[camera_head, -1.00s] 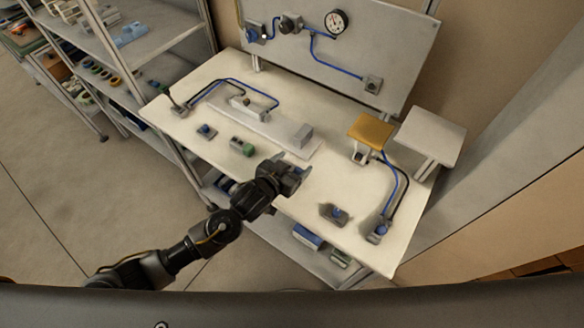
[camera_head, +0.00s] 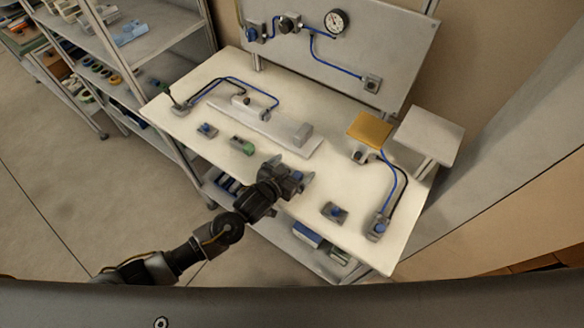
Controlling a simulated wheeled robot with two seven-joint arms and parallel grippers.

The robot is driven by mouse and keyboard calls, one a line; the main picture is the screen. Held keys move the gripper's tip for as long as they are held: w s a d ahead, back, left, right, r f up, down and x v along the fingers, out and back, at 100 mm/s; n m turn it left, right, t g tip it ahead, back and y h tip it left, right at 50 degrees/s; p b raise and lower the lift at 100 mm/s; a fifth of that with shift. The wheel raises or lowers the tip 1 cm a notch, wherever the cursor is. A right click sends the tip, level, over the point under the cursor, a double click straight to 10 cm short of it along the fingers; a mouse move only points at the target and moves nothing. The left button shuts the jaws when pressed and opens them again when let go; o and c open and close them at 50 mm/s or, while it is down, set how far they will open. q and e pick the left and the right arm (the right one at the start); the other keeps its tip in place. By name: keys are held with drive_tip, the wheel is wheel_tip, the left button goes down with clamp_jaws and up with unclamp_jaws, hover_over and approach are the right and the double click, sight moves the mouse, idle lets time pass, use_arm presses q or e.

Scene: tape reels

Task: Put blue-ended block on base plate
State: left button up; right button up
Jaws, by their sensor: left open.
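The pale base plate (camera_head: 263,127) lies lengthwise across the white workbench. A grey block (camera_head: 302,135) stands at its right end, and a small part (camera_head: 240,101) sits near its left end. My left gripper (camera_head: 292,172) is open near the bench's front edge, in front of the plate. A small blue patch (camera_head: 297,177) shows between its fingers. I cannot tell whether it is the blue-ended block, as the gripper hides most of it. My right gripper is not in view.
A blue-topped piece (camera_head: 207,130) and a green-ended block (camera_head: 242,146) lie left of the gripper. Another blue-topped piece (camera_head: 335,212) lies to its right. A yellow-topped stand (camera_head: 370,130) and cables are at the right. An upright panel (camera_head: 340,55) closes the back.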

use_arm(q)
drive_tip(key=shift+f+b, duration=0.2)
drive_tip(key=shift+b, duration=0.2)
drive_tip(key=b+v, duration=0.1)
drive_tip(key=v, duration=0.1)
drive_tip(key=f+b+v, duration=0.1)
drive_tip(key=v, duration=0.2)
drive_tip(key=shift+s+a+b, duration=0.3)
drive_tip(key=shift+s+b, duration=0.1)
drive_tip(key=v, duration=0.4)
drive_tip(key=shift+r, duration=0.35)
drive_tip(key=shift+s+a+r, duration=0.25)
drive_tip(key=shift+s+a, duration=0.1)
drive_tip(key=shift+s, duration=0.1)
